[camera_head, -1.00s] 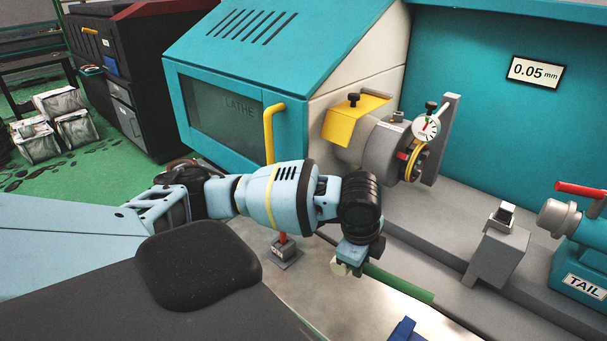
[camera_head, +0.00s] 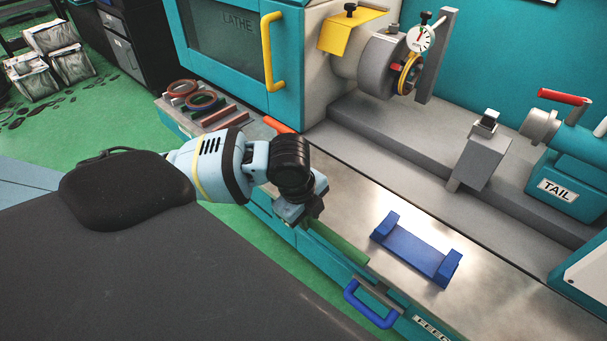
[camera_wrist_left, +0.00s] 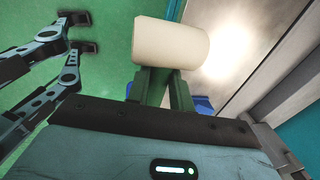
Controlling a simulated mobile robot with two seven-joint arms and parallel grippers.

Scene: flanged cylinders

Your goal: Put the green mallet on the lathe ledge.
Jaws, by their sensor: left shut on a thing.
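The green mallet has a thick green handle (camera_head: 340,243) and a pale cylindrical head. The head (camera_wrist_left: 170,40) shows large in the left wrist view, just beyond the fingers; in the head view it is hidden by my gripper. My left gripper (camera_head: 306,216) is shut on the mallet near its head. The handle sticks out to the lower right, along the front edge of the lathe ledge (camera_head: 350,205), a grey metal shelf. I cannot tell whether the mallet touches it.
A blue cradle (camera_head: 415,252) with two raised ends sits on the ledge, right of the handle. A blue drawer handle (camera_head: 370,305) juts out below. The tool post (camera_head: 480,155) and tailstock (camera_head: 570,160) stand behind.

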